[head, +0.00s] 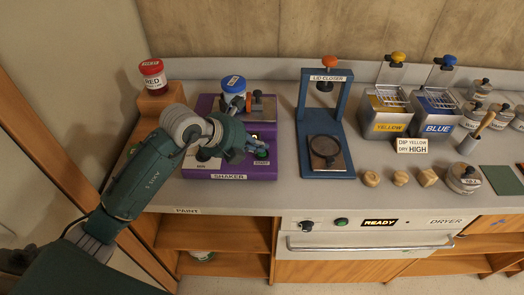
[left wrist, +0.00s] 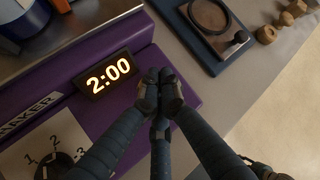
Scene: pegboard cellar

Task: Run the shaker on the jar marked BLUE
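The purple shaker (head: 228,172) stands on the counter, with a knob dial and a lit display (left wrist: 109,73) reading 2:00 in the left wrist view. A jar with a blue lid (head: 233,83) sits at the shaker's back, beside a clamp with an orange handle (head: 256,95); my arm partly hides this area. My left gripper (left wrist: 160,88) has its fingertips together over the shaker's front right corner, right of the display. In the head view, the left gripper (head: 252,150) is beside a small green part (head: 261,154). What lies under the fingertips is hidden. My right gripper is not in view.
A red-lidded jar marked RED (head: 152,76) stands on a wooden block at the left. The blue lid closer (head: 326,172) stands right of the shaker. Yellow and blue dip tanks (head: 437,125), wooden pieces and small pots are farther right. The dryer (head: 365,228) is below the counter.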

